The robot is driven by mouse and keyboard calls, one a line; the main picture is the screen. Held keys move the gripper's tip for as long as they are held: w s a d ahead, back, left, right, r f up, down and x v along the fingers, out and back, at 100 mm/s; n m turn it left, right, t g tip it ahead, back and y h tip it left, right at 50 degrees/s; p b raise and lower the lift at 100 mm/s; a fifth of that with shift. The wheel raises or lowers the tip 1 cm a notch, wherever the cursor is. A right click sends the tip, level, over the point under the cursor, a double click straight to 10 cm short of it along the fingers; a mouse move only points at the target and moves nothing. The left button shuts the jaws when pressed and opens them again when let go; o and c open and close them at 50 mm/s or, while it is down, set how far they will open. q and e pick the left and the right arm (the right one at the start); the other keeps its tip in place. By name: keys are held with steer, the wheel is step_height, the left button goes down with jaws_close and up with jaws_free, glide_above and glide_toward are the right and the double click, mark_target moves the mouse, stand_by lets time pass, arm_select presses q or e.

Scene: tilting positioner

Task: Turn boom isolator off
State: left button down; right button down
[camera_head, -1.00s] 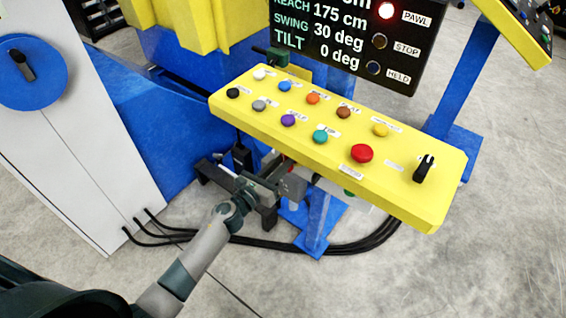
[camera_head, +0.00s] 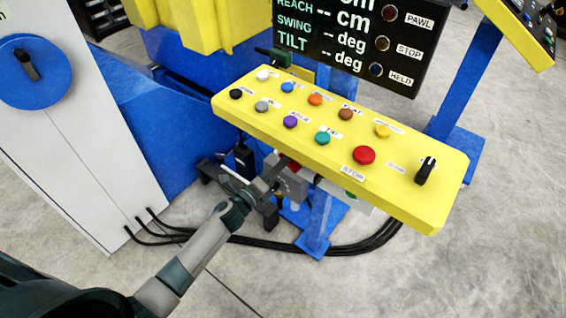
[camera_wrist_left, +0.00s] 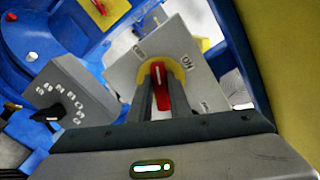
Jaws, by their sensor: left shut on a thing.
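In the left wrist view a red isolator handle (camera_wrist_left: 161,88) sits on a yellow disc (camera_wrist_left: 179,72) on a grey box face (camera_wrist_left: 190,38). An "ON" label is right of the handle's upper end, and another label, too small to read, is at its upper left. The handle's upper end points up between the two labels. My left gripper (camera_wrist_left: 155,98) is shut on the handle, a finger on each side. In the head view my left gripper (camera_head: 275,170) is at the grey box (camera_head: 291,184) under the yellow panel. My right gripper is not in view.
The yellow button panel (camera_head: 445,205) overhangs the box close above my gripper. The black display (camera_head: 345,40) shows dashes, with its lamps dark. Black cables (camera_head: 345,247) run along the floor. A grey box with a black knob (camera_wrist_left: 47,113) stands left of the isolator.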

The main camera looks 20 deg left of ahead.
arm_select(q)
steer(key=n, duration=0.5)
steer(key=shift+f, duration=0.25)
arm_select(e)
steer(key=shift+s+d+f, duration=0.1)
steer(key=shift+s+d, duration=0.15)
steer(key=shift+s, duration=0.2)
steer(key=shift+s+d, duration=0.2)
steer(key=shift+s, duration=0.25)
arm_select(q)
steer(key=shift+n, duration=0.3)
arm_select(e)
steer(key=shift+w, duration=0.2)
